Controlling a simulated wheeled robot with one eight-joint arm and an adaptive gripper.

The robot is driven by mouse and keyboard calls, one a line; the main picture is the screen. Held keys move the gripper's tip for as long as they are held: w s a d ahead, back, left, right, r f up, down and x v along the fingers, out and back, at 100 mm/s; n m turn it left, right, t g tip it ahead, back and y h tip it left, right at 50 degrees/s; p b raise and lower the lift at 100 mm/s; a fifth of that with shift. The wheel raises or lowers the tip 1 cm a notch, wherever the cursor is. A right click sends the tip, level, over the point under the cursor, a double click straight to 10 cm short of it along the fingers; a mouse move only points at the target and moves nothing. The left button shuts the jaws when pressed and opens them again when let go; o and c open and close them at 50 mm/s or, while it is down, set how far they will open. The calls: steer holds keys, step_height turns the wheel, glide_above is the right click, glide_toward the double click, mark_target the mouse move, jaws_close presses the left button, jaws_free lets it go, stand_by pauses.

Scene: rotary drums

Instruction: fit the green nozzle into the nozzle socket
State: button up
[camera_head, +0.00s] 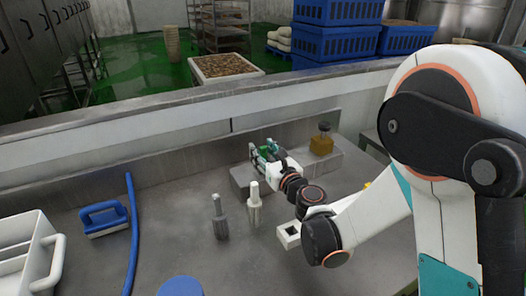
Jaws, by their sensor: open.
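My gripper (259,152) is at the middle of the worktop, over a low grey block (240,182), with its fingers pointing to the back left. It is open. A small green part (266,150), probably the green nozzle, shows between or just behind the fingers; most of it is hidden, and I cannot tell whether it touches them. A white block with a dark square hole (289,235) lies on the worktop below my arm; it may be the nozzle socket, but I cannot be sure.
A grey nozzle-like piece (220,222) and a white one (254,209) stand upright in front of the gripper. A blue brush (103,218), blue hose (132,240) and white crate (48,262) are at left.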

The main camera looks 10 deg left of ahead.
steer(key=v, duration=0.7)
steer(key=shift+w+r, duration=0.1)
steer(key=d+r+n+g+h, duration=0.2)
steer(key=d+r+n+h, duration=0.3)
steer(key=d+r+n, duration=0.8)
steer(key=s+d+f+n+g+h, duration=0.1)
steer(key=s+d+f+n+h, duration=0.1)
steer(key=s+d+n, duration=0.3)
steer(key=s+d+f+n+g+h, duration=0.2)
steer(key=s+d+f+n, duration=0.3)
steer(key=s, duration=0.7)
steer(key=s+d+f+n+g+h, duration=0.1)
steer(key=s+d+f+n, duration=0.3)
steer(key=s, duration=0.5)
steer(key=shift+d+n+g+h, duration=0.4)
steer(key=shift+d+n+g, duration=0.3)
steer(key=shift+d+n, duration=0.1)
